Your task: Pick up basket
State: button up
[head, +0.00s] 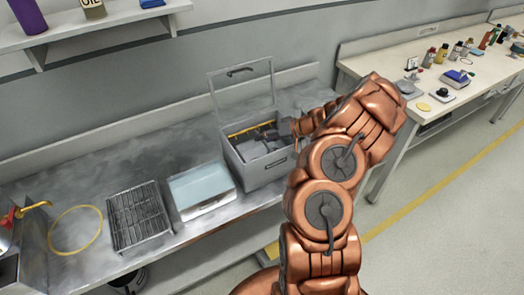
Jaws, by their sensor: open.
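A grey box (262,172) with its clear lid (242,88) raised stands on the metal bench. A yellow bar (247,129) shows inside it near the back wall; I cannot tell whether it belongs to a basket. A dark wire rack or basket (138,217) sits on the bench to the left. My gripper (266,138) is at the box's opening, small and dark against the grey contents. It looks open, and no held thing shows. My copper arm covers the area right of the box.
A shallow tray of pale blue liquid (201,190) stands between the rack and the box. A yellow ring (75,229) lies at the bench's left. A second bench (400,62) at the right holds bottles and small devices. A shelf (90,28) hangs above.

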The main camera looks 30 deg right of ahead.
grip_shut()
dwell(0.4)
dwell(0.4)
